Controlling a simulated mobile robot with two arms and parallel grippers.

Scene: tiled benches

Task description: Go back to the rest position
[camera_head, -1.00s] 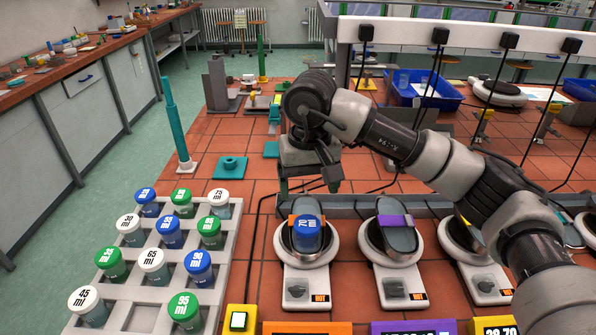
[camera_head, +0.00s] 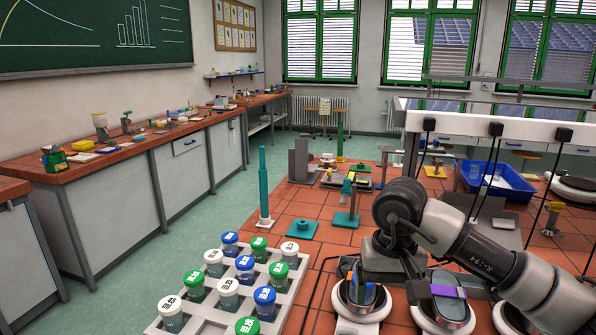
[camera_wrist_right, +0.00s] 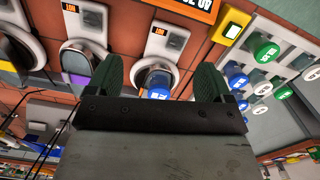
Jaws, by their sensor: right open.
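My right gripper (camera_head: 388,280) is in front of me over the row of heating plates, its arm coming in from the right. In the right wrist view its two dark green fingers (camera_wrist_right: 157,78) stand wide apart with nothing held between them. A blue-lidded jar (camera_wrist_right: 158,94) stands on a heating plate (camera_wrist_right: 158,74) beyond the fingers. In the head view the gripper hides part of that jar. My left gripper is not in view.
A grey rack (camera_head: 288,306) of blue-, green- and white-lidded jars stands left of the arm. A teal post (camera_head: 263,185) and a teal base (camera_head: 302,230) stand behind it. A white overhead frame (camera_head: 470,117) with hanging cables and a blue bin (camera_head: 515,188) are at the right.

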